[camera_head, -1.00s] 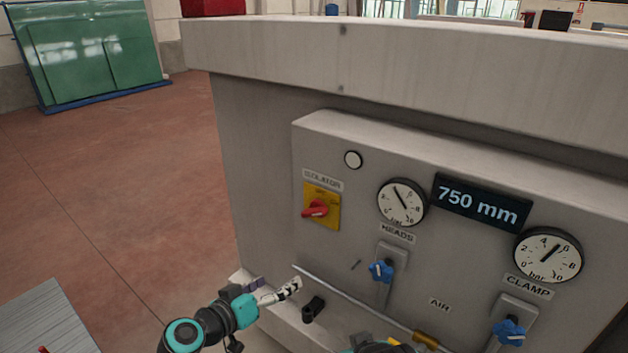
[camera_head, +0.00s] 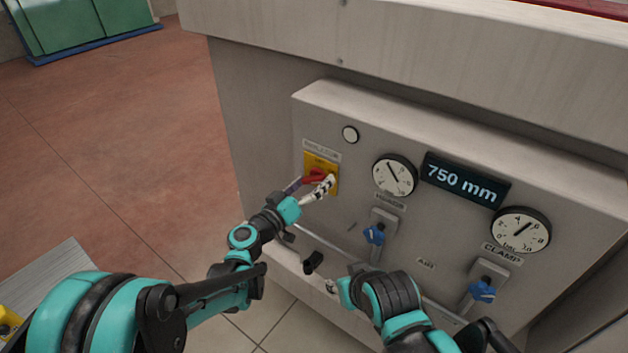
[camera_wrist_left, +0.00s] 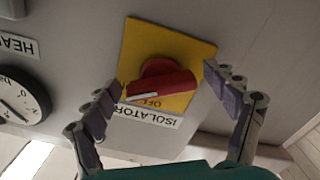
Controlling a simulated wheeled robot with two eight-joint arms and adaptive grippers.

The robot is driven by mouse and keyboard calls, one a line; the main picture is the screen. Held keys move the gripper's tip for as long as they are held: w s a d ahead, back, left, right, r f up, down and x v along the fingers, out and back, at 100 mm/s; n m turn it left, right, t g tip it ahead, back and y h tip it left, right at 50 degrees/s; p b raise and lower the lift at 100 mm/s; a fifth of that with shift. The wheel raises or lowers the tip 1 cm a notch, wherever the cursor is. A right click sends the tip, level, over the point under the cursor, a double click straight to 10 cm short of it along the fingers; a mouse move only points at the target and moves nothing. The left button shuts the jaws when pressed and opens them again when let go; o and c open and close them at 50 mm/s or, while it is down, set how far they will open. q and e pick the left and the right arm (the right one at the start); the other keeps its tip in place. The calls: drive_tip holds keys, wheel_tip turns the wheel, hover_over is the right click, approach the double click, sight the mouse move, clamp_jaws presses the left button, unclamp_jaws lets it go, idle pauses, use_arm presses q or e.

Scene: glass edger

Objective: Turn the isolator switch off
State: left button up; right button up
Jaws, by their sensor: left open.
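The isolator switch is a red knob (camera_head: 314,175) on a yellow plate (camera_head: 322,161) at the left end of the grey control panel. Its handle lies roughly crosswise. My left gripper (camera_head: 309,186) is open in front of the switch, with its fingers on either side of the knob. In the left wrist view the left gripper (camera_wrist_left: 162,79) has one finger each side of the red knob (camera_wrist_left: 165,84), with gaps between. The yellow plate (camera_wrist_left: 190,46) carries lettering, partly covered by the handle. My right gripper (camera_head: 330,286) is low by the panel's foot, mostly hidden by its arm.
Right of the switch are a gauge (camera_head: 395,176), a blue valve handle (camera_head: 374,234), a display (camera_head: 465,180), another gauge (camera_head: 521,230) and a second blue handle (camera_head: 482,291). A black fitting (camera_head: 313,262) sits below. Open red floor (camera_head: 120,130) lies left.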

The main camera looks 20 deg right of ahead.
use_arm(q)
drive_tip(key=shift+w+d, duration=0.1)
drive_tip(key=shift+w, duration=0.05)
drive_tip(key=c, duration=1.2)
